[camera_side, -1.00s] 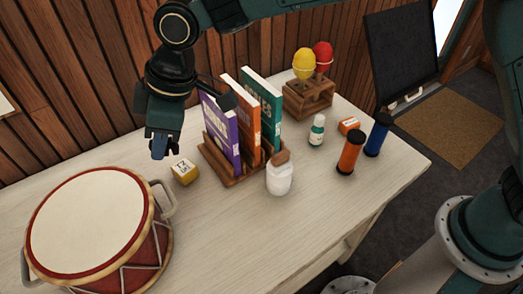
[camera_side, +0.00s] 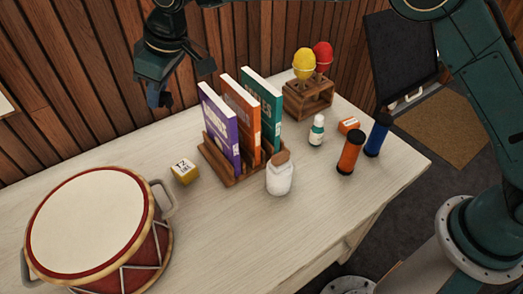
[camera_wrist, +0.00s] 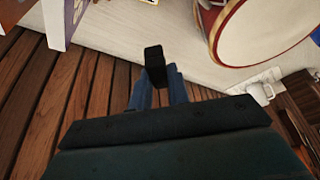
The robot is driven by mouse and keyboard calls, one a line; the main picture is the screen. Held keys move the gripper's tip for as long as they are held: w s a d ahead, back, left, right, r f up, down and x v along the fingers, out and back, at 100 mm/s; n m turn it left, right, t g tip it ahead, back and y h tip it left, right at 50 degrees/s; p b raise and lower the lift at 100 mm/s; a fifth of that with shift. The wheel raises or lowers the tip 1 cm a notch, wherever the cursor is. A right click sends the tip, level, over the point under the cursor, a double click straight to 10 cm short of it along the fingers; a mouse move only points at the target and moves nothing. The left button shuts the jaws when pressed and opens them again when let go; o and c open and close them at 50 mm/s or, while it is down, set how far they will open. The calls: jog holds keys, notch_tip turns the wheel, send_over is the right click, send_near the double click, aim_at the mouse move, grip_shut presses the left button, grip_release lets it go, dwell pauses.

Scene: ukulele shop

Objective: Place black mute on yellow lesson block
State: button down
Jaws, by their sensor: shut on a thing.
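My gripper (camera_wrist: 157,78) is shut on the black mute (camera_wrist: 154,57), a small dark block that sticks out past the blue fingertips in the wrist view. In the side view my gripper (camera_side: 158,97) is high up near the plank wall, above and behind the table's back edge; the mute is hard to tell apart from the dark fingers there. The yellow lesson block (camera_side: 184,172) lies on the table between the drum and the book rack, with printed letters on its faces. Its top looks bare. The gripper is well apart from it.
A red drum (camera_side: 88,222) with a side handle stands at left. A wooden rack (camera_side: 222,174) of upright books (camera_side: 220,130) is right of the block. A white jar (camera_side: 279,178), small bottle (camera_side: 316,131), orange (camera_side: 350,152) and blue cylinders (camera_side: 378,135) stand further right. The front table is clear.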

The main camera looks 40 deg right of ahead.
aim_at(177, 166)
notch_tip(177, 166, down, 19)
jog(key=shift+f, duration=0.15)
dwell(0.9)
jog(key=shift+f, duration=0.15)
jog(key=c, duration=1.3)
grip_release()
jog(key=shift+c, duration=0.2)
jog(key=v, duration=1.2)
jog(key=shift+r, duration=0.25)
